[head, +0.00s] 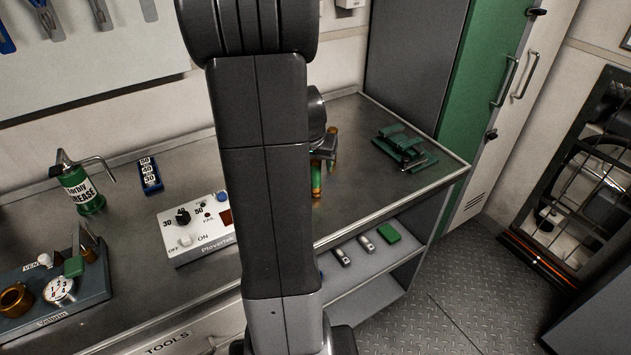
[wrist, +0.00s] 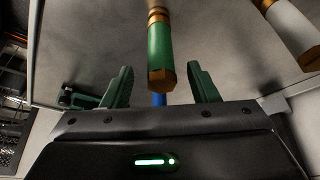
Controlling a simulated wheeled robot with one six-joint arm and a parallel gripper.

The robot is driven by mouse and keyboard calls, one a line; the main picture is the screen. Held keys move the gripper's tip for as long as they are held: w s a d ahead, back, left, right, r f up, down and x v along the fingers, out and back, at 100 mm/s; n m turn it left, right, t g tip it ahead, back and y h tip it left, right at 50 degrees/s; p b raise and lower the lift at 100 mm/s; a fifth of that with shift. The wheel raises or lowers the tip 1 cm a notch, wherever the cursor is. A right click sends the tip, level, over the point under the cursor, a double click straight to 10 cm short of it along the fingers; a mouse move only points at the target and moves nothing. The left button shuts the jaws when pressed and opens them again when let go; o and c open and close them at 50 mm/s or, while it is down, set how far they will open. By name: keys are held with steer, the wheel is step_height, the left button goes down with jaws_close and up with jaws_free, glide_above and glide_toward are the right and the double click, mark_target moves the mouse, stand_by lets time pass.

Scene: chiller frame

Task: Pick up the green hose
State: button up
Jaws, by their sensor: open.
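The green hose (wrist: 160,52) has brass-coloured fittings and shows at the top middle of the wrist view, its hexagonal brass end towards me. My gripper (wrist: 159,66) is open, with one green finger on each side of the hose's end. Gaps show between the fingers and the hose, and nothing is gripped. In the head view the green hose (head: 316,180) shows near the bench's front edge, just right of my arm. My gripper is mostly hidden there behind my arm.
A pale hose (wrist: 292,30) with brass fittings lies right of the green one. The metal bench (head: 345,205) also holds a green clamp-like tool (head: 402,146), a white control box (head: 196,229) and a grease can (head: 80,188). The bench between hose and green tool is clear.

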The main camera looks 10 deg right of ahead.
steer(key=shift+x, duration=2.15)
steer(key=shift+s+a, duration=0.15)
steer(key=shift+a, duration=0.05)
jaws_close()
